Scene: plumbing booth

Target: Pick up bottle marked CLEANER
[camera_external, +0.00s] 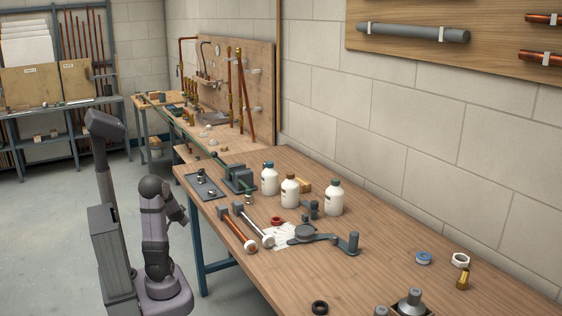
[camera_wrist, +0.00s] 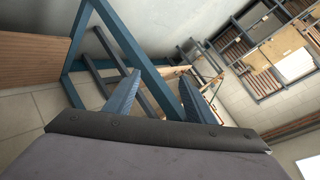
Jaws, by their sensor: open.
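Three white bottles stand upright in a group on the wooden workbench in the external view. The left bottle (camera_external: 270,182) and the right bottle (camera_external: 334,200) have blue-green caps; the middle bottle (camera_external: 290,193) has a brown cap. No marking is readable, so I cannot tell which is CLEANER. My gripper (camera_wrist: 160,96) is open in the wrist view, its two fingers apart with nothing between them. My arm is folded beside the bench's left end, away from the bottles. The wrist view shows no bottle.
A small vise (camera_external: 238,180) stands left of the bottles. In front lie a hammer-like tool (camera_external: 238,230), a red ring (camera_external: 277,221) and a grey wrench-like tool (camera_external: 318,236). The bench (camera_external: 390,285) has bare wood toward the right. Its blue frame (camera_wrist: 120,35) shows close by.

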